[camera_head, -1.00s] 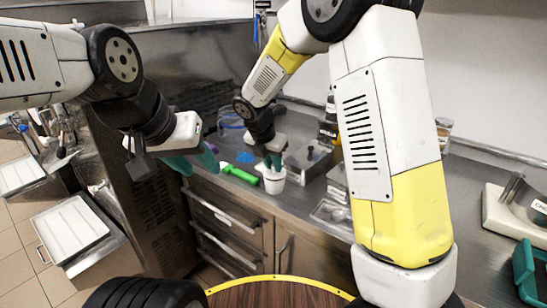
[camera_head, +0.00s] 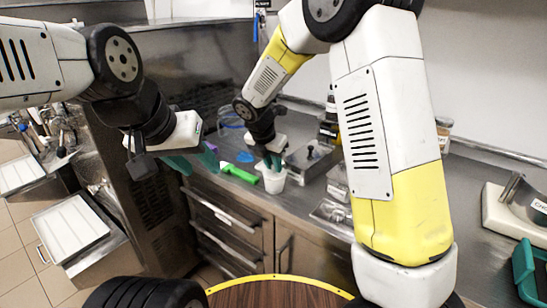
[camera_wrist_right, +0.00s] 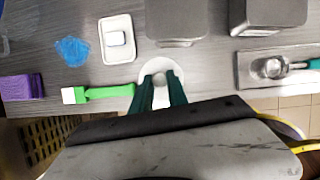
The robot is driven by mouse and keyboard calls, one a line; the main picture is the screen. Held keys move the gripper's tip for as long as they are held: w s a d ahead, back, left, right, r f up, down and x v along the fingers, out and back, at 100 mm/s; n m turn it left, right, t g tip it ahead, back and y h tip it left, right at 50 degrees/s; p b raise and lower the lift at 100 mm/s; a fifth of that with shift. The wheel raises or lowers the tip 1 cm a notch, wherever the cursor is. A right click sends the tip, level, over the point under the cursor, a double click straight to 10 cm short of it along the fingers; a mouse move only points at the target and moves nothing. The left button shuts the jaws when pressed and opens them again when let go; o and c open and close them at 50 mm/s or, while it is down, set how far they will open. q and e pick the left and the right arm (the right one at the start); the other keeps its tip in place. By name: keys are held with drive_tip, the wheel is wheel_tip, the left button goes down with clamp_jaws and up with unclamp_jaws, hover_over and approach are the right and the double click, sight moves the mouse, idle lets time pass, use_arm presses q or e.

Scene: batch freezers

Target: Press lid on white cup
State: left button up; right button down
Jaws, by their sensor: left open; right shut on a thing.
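The white cup (camera_head: 274,184) stands upright on the steel counter in the head view. My right gripper (camera_head: 274,163) points down at its top, with its teal fingers at the rim. In the right wrist view a round white top, seemingly the lid (camera_wrist_right: 161,64), lies between and around the fingers of my right gripper (camera_wrist_right: 157,84), which is shut on it. The fingers hide part of it, and I cannot tell how firmly it sits on the cup. My left gripper (camera_head: 195,163) is open and empty, left of the cup and in front of the counter.
A green-handled tool (camera_wrist_right: 105,92) lies just left of the cup. Metal containers (camera_head: 309,160) stand close on the right.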

idle(0.3)
drive_tip(key=c, duration=1.2)
unclamp_jaws()
drive_tip(key=shift+o, duration=0.3)
drive_tip(key=o, duration=0.4)
drive_tip(key=shift+r, duration=3.5)
